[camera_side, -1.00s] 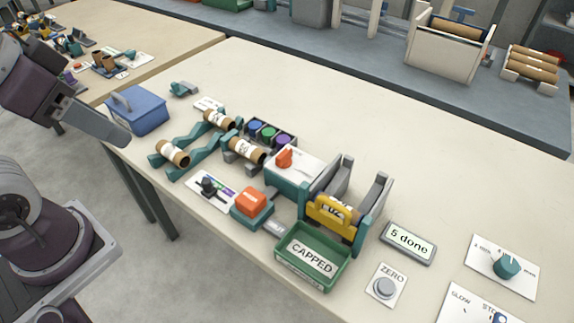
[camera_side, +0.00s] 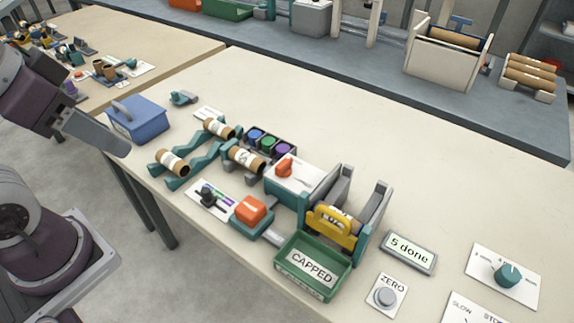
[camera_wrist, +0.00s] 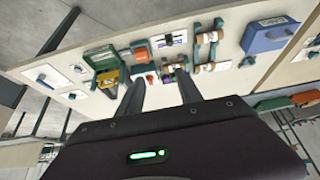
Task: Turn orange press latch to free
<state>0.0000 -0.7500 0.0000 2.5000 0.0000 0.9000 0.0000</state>
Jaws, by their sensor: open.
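The orange latch knob (camera_side: 285,167) sits on the white top of a teal press box (camera_side: 296,176). It also shows small in the wrist view (camera_wrist: 150,78); its exact setting is too small to read. Beside the box on the near side is an orange block (camera_side: 251,207) on a teal base. My gripper (camera_wrist: 160,75) is open and empty, with its two fingers well apart, high above the table. In the side view only part of my arm shows at the left edge, far from the knob.
A green CAPPED tray (camera_side: 290,281) and a yellow bracket (camera_side: 326,222) stand right of the knob. Cardboard tubes on teal rails (camera_side: 213,157) and a blue box (camera_side: 140,122) lie left. A "5 done" display (camera_side: 408,252) is at right. The table's far middle is clear.

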